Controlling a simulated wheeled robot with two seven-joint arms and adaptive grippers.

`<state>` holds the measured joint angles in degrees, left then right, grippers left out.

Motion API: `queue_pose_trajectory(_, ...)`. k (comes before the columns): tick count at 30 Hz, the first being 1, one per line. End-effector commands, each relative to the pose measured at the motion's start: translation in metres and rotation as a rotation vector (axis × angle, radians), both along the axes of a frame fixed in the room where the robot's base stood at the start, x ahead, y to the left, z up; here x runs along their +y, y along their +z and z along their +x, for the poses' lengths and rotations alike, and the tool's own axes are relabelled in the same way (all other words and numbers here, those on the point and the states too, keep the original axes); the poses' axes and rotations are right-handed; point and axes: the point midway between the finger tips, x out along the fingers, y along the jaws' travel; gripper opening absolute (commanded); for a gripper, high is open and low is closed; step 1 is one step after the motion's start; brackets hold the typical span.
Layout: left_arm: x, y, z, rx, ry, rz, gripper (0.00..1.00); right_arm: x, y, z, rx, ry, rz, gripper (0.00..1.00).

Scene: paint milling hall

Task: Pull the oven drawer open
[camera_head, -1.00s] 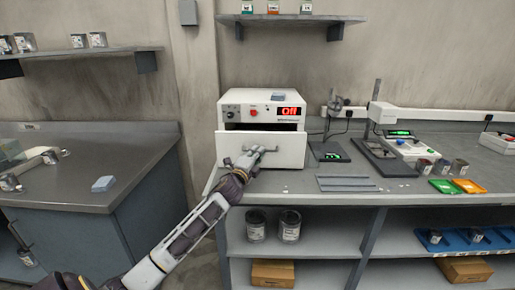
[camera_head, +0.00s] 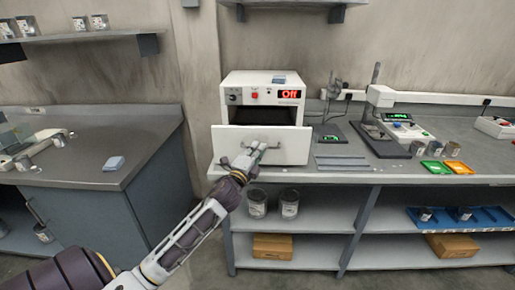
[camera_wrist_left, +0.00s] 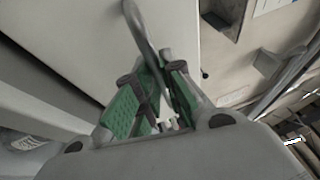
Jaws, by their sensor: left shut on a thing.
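The white oven (camera_head: 232,82) stands on the bench, its red display reading "Off". Its drawer (camera_head: 290,149) is pulled partly out, with a dark gap showing above the front panel. My left gripper (camera_head: 254,154) is at the handle on the drawer front. In the left wrist view, the curved grey handle (camera_wrist_left: 139,22) runs between the green-padded fingers of my left gripper (camera_wrist_left: 155,98), which is shut on it. The gripper hides part of the handle in the head view. My right gripper is not in view.
Grey metal strips (camera_head: 342,163) lie on the bench right of the drawer, near a stand (camera_head: 375,130). Cans (camera_head: 289,203) stand on the shelf below. Floor between the counters is free.

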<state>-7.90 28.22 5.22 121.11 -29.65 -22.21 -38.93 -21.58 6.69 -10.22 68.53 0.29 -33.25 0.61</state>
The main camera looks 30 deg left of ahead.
Motion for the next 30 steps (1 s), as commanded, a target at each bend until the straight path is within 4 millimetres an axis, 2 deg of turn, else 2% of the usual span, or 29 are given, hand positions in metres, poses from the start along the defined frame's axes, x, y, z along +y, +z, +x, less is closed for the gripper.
queue_pose_trajectory(8,-0.0002,-0.0011,-0.0001,0.002,0.000,0.000,0.00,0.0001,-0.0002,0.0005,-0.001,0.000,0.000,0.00)
queue_pose_trajectory(9,-0.0002,-0.0010,0.0000,0.002,0.000,0.000,0.12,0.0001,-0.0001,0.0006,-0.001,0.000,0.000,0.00)
queue_pose_trajectory(14,-0.0001,-0.0007,0.0000,0.001,0.000,0.000,0.32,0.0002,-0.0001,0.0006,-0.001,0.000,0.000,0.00)
queue_pose_trajectory(30,-0.0010,-0.0008,-0.0041,0.000,0.000,0.000,0.32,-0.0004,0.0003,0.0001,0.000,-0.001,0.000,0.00)
